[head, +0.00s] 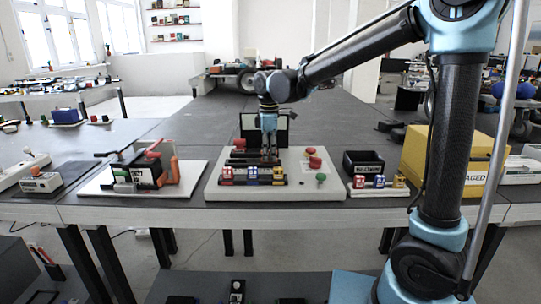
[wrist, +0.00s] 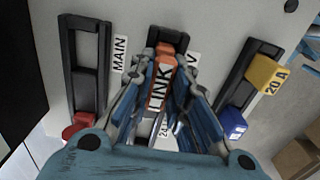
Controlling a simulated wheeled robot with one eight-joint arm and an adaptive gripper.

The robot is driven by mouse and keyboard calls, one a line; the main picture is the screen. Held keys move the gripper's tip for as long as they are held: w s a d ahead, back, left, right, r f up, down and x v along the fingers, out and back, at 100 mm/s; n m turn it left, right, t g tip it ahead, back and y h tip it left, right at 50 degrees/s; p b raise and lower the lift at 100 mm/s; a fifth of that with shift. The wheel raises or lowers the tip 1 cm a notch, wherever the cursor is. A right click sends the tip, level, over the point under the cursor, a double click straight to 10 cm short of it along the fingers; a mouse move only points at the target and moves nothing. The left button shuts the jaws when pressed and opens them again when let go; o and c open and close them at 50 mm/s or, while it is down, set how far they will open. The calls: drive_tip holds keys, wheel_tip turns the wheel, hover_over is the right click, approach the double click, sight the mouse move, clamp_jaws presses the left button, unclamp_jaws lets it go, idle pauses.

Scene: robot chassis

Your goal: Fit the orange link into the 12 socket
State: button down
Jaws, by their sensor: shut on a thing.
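The orange link (wrist: 163,76), marked LINK, is between the fingers of my gripper (wrist: 168,88) in the wrist view. My gripper is shut on it. The link lies over a black socket part (wrist: 172,36) in the middle of the pale board. A white label ending in V (wrist: 192,62) is at its right, the rest hidden behind a finger. A second label starting with 24 (wrist: 163,132) shows lower between the fingers. I cannot tell whether the link is seated or just above. In the head view my gripper (head: 268,154) is low over the board (head: 222,192); the link is too small to make out.
Beside the link are a black MAIN switch (wrist: 87,62) with a red handle, and a black holder with a yellow 20 A fuse (wrist: 267,74) and a blue one (wrist: 233,122). A black bin (head: 363,163) and yellow box (head: 463,166) stand at the right.

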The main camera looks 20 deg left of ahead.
drive_tip(key=shift+f, duration=0.2)
drive_tip(key=c, duration=1.5)
unclamp_jaws()
drive_tip(key=shift+c, duration=0.2)
wheel_tip(320, 180, up, 12)
drive_tip(key=shift+r, duration=0.1)
drive_tip(key=shift+s, duration=0.1)
